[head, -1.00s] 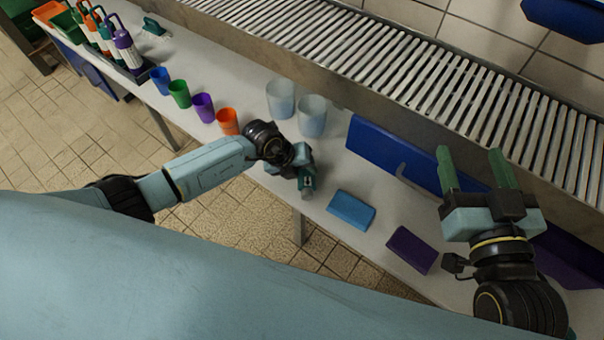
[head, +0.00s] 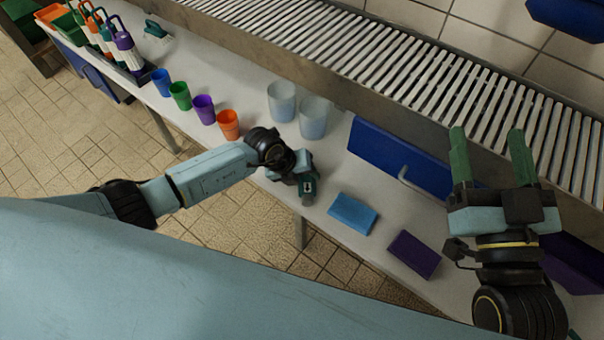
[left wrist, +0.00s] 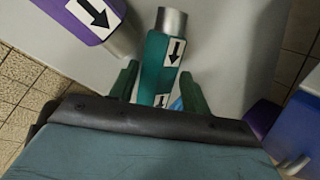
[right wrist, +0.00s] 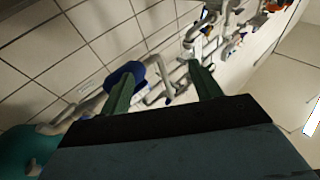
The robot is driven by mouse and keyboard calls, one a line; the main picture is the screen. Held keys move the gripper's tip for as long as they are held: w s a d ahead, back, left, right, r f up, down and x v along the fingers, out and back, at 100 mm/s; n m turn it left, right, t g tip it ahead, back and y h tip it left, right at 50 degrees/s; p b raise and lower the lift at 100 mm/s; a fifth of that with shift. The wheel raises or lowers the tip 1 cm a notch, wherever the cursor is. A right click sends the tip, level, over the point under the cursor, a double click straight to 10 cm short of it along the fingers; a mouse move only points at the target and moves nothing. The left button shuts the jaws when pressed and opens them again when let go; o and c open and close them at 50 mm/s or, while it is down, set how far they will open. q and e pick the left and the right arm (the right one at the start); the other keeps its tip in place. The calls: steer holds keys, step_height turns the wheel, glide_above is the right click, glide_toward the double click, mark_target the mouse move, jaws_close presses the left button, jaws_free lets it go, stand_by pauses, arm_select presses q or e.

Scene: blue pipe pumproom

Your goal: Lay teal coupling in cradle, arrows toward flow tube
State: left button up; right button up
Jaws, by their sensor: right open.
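The teal coupling (left wrist: 158,68) has a metal end and white labels with black arrows. In the left wrist view it sits between both fingers of my left gripper (left wrist: 160,82), close against them, and its arrows point toward the gripper body. In the head view my left gripper (head: 308,180) is by the table's front edge, with the coupling's arrow label showing there. A purple tube-like piece (left wrist: 95,18) with an arrow label and metal end shows at the upper left of the left wrist view. My right gripper (head: 487,135) is open and empty. I cannot make out the cradle.
A light blue block (head: 352,213) and a purple block (head: 414,254) lie on the white table (head: 240,85). Two clear cups (head: 313,118) and several coloured cups, including an orange one (head: 228,124), stand left of them. A blue panel (head: 385,155) and roller conveyor (head: 400,75) lie behind.

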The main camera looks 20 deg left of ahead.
mark_target(304, 177)
arm_select(q)
steer(key=shift+r, duration=0.1)
arm_select(e)
steer(key=shift+f, duration=0.1)
arm_select(q)
steer(key=shift+r, duration=0.1)
steer(key=p+v, duration=0.3)
steer(key=v, duration=0.1)
arm_select(e)
step_height(304, 177, down, 10)
steer(key=s+d+g+h, duration=0.1)
steer(key=d+g+h, duration=0.2)
steer(key=g, duration=0.4)
arm_select(q)
steer(key=p+v, duration=0.4)
steer(key=v, duration=0.3)
steer(key=shift+s+r, duration=0.15)
steer(key=shift+r, duration=0.2)
arm_select(e)
steer(key=s+d+f+m+g+h, duration=0.1)
steer(key=s+d+f+g+h, duration=0.1)
steer(key=s+d+f+g, duration=0.3)
steer(key=s+f+g, duration=0.4)
steer(key=s+f, duration=0.1)
steer(key=s, duration=0.1)
steer(key=shift+s+d+f+g+h, duration=0.15)
steer(key=shift+s+f+g+h, duration=0.15)
steer(key=shift+f+h, duration=0.1)
